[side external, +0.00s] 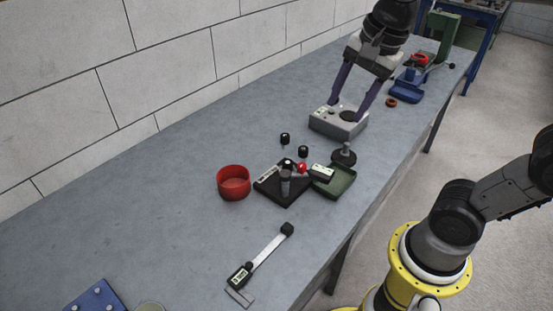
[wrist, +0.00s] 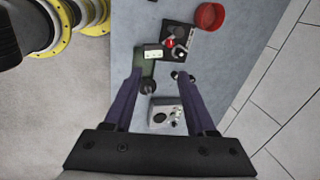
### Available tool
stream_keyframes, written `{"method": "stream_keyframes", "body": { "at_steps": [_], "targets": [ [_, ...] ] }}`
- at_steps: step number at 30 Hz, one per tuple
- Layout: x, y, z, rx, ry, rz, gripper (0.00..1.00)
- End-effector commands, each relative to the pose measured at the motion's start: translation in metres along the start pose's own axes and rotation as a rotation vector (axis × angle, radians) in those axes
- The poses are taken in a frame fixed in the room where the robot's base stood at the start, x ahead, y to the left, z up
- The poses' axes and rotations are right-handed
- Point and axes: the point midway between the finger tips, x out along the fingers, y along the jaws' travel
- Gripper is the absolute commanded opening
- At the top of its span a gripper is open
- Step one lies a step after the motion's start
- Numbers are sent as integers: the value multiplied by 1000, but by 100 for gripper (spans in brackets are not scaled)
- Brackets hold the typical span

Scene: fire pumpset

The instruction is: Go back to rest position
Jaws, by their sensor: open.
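My gripper (side external: 346,108) is open, with two long purple fingers pointing down. In the side view its fingertips overlap the top of a light grey box (side external: 325,121) with a dark round spot on it. I cannot tell whether they touch the box. In the wrist view the fingers (wrist: 158,77) are spread wide with nothing held between them. The grey box (wrist: 160,118) shows in the gap between the fingers, below the tips.
A black base (side external: 273,188), green tray (side external: 341,184), red bowl (side external: 233,183) and small black knobs (side external: 303,151) stand mid-table. A caliper (side external: 262,258) lies in front. A blue part (side external: 406,92) and green block (side external: 443,33) are at the far end. A wall borders the left side.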

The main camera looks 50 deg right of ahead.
Motion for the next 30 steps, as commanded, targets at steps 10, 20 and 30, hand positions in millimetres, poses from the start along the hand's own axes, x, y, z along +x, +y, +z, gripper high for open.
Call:
{"method": "stream_keyframes", "body": {
  "at_steps": [10, 20, 30],
  "targets": [
    [5, 80, 9, -818, 92, -167, 56],
    [26, 97, 10, -1386, 163, -162, 56],
    [25, 95, 10, -1469, 176, -160, 56]
  ]
}}
